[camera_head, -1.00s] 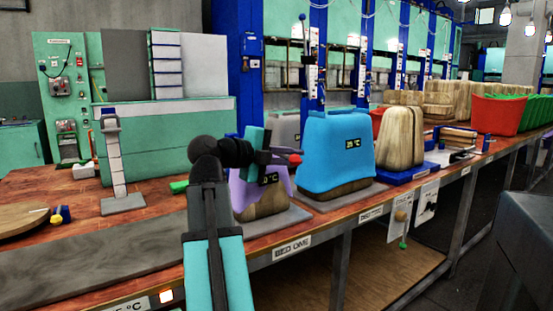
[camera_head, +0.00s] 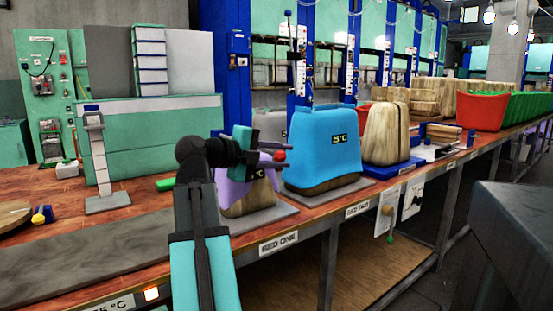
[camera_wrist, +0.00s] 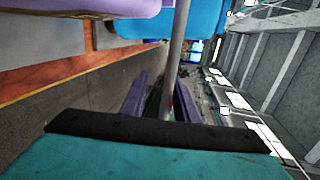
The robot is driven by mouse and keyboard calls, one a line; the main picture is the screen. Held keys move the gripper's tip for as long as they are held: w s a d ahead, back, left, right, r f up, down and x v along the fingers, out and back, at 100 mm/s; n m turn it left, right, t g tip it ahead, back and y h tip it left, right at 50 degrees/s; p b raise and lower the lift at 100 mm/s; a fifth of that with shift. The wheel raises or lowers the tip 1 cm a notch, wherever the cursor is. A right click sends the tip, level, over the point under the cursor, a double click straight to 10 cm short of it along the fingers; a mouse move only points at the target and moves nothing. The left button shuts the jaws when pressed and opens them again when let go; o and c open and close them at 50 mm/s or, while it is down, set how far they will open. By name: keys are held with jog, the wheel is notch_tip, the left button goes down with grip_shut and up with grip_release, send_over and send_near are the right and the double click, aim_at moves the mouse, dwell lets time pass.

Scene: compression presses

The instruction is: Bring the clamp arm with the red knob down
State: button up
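A red knob (camera_head: 280,155) shows beside the purple cover (camera_head: 235,188) at bed one, left of the blue cover. The clamp arm that bears it is mostly hidden behind my gripper (camera_head: 275,153), whose fingers are close around or in front of the knob. In the wrist view my two purple fingers (camera_wrist: 160,92) stand apart. A grey metal rod (camera_wrist: 177,45) runs down toward the gap between them, with a small red spot near its lower end. I cannot tell whether the fingers touch the rod or knob.
The blue cover (camera_head: 325,150) stands close right of my gripper, with a wooden block (camera_head: 386,135) beyond it. A slim white post (camera_head: 99,160) stands at left. The grey strip (camera_head: 85,250) on the bench front is clear. A dark block (camera_head: 515,240) stands at lower right.

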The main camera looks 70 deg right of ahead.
jog(key=shift+w+a+r, duration=0.1)
jog(key=p+v, duration=0.3)
jog(key=v, duration=1)
jog(key=shift+a, duration=0.3)
dwell(0.6)
